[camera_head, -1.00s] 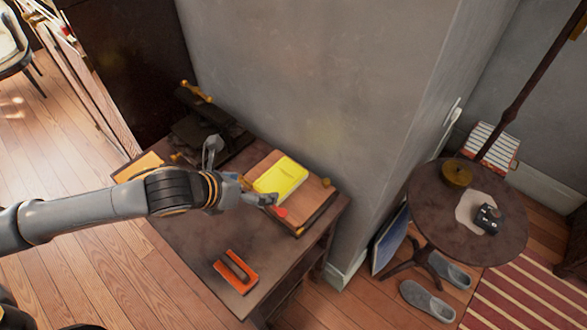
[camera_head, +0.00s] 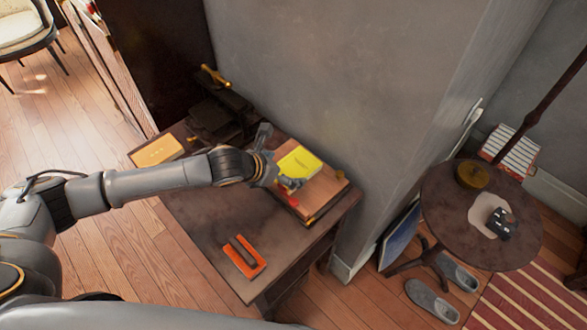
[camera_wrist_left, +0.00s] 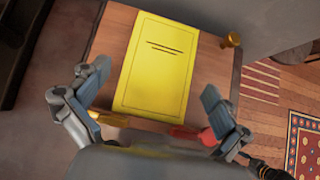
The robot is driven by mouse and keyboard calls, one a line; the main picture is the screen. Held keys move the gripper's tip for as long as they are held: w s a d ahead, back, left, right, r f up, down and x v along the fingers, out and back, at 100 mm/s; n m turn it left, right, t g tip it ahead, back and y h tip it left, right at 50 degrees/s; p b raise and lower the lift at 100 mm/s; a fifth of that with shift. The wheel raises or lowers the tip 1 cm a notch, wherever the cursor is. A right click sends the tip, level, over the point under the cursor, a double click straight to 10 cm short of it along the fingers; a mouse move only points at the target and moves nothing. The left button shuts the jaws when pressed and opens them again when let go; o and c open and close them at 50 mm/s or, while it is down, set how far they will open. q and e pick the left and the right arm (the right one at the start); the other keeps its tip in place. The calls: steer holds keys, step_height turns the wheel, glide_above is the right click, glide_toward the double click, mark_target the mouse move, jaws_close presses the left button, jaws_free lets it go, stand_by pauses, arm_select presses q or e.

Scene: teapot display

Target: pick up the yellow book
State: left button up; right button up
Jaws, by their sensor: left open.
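The yellow book (camera_head: 300,162) lies flat on a brown wooden board (camera_head: 327,187) on the dark table. In the left wrist view the yellow book (camera_wrist_left: 157,65) shows its cover with two dark lines, and lies between and ahead of the open fingers. My left gripper (camera_head: 279,158) is at the book's left side, its fingers spread with one beyond and one nearer. The left wrist view shows the same gripper (camera_wrist_left: 152,103) open and empty. Whether a finger touches the book I cannot tell. My right gripper is not in view.
An orange tool with a dark handle (camera_head: 244,257) lies at the table's front. A dark device with a brass handle (camera_head: 215,110) stands behind, beside an orange-tan box (camera_head: 157,151). The grey wall (camera_head: 330,90) rises close behind the book. A round table (camera_head: 450,215) stands right.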

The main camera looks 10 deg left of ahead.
mark_target(294, 170)
arm_select(q)
steer(key=x, duration=0.2)
steer(key=shift+w+d+f, duration=0.15)
steer(key=shift+f, duration=0.05)
steer(key=c, duration=1.1)
steer(key=shift+r, duration=0.15)
steer(key=shift+c, duration=0.2)
